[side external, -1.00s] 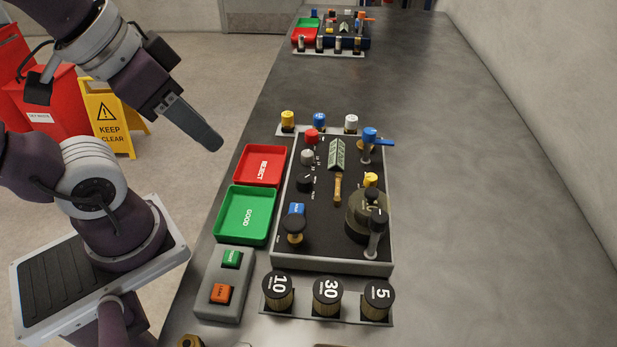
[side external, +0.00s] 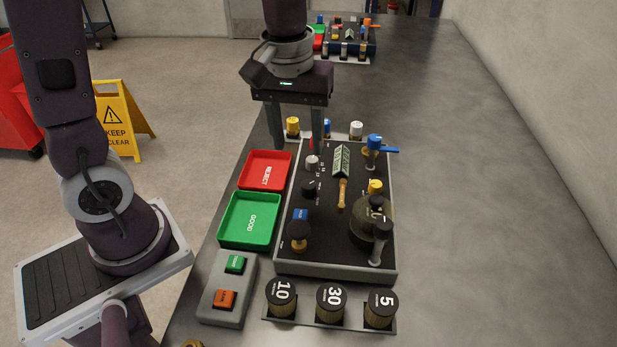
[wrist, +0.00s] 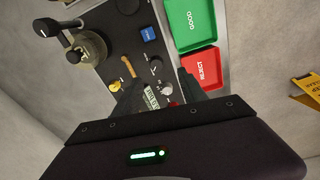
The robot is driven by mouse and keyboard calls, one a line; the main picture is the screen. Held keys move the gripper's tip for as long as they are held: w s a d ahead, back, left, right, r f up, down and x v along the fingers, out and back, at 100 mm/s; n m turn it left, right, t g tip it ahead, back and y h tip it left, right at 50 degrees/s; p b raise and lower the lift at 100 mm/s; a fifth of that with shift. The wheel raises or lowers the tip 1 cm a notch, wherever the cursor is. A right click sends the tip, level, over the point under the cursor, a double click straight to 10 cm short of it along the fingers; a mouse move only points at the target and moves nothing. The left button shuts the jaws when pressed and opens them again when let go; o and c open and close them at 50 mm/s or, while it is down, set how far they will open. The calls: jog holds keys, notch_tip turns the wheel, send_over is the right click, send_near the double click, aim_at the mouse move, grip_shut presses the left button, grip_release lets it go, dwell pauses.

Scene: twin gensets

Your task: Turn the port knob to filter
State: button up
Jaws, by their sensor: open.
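The near panel (side external: 350,250) carries a column of knobs along its left side. These are a red knob (side external: 311,143) partly hidden by a finger, a grey knob (side external: 312,162) and a black knob with a white mark (side external: 309,188). Their labels are too small to read, so I cannot tell which is the port knob. My gripper (side external: 297,146) is open and points down over the panel's far left corner, near the red and grey knobs. In the wrist view the grey knob (wrist: 168,88) shows between the dark fingers. I see no grip on anything.
The red reject tray (side external: 265,170) and green good tray (side external: 250,220) lie left of the panel. Yellow, blue and white caps stand behind it. A brass-handled lever (side external: 342,193) and blue-handled valve (side external: 375,143) rise from it. The bench at right is clear.

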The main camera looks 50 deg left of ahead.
aim_at(309, 184)
jog(key=w+f, duration=0.1)
jog(key=w+f+n+g, duration=0.1)
jog(key=f, duration=0.1)
jog(key=shift+d+f, duration=0.15)
jog(key=shift+f, duration=0.05)
notch_tip(309, 184, down, 7)
grip_shut()
